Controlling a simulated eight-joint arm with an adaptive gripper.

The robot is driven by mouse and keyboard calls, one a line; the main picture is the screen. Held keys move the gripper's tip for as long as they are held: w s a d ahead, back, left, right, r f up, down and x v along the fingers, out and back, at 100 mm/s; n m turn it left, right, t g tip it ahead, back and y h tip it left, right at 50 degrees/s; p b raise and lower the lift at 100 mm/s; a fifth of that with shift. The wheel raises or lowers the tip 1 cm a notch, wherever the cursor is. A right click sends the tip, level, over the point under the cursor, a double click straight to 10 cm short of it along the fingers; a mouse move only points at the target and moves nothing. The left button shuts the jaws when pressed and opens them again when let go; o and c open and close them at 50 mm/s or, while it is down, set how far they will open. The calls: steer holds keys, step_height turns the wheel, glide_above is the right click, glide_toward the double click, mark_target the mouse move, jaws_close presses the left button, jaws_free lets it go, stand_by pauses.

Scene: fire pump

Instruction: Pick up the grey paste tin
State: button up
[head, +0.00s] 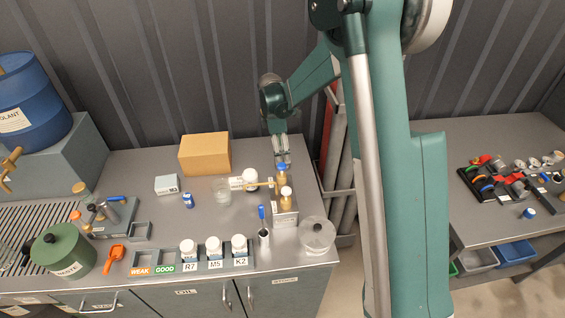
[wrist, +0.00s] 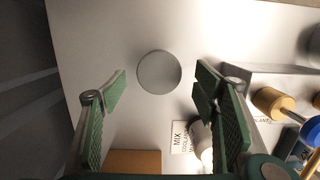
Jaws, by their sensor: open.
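A round, flat-topped grey disc, which looks like the grey paste tin (wrist: 159,72), lies on the grey bench in the wrist view. It sits between the tips of my gripper as seen from above. My gripper (head: 282,160) is open and empty, pointing down over the back right of the bench in the head view. Its green-padded fingers stand on either side of the tin in the wrist view. The gap in height cannot be told. I cannot make out the tin in the head view.
A cardboard box (head: 205,153) stands left of my gripper. A glass beaker (head: 221,191) and white jars (head: 213,247) are farther off.

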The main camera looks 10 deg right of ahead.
steer(key=shift+d+f, duration=0.1)
steer(key=shift+f, duration=0.5)
steer(key=shift+d+f, duration=0.2)
steer(key=shift+f, duration=2.4)
steer(key=c, duration=1.2)
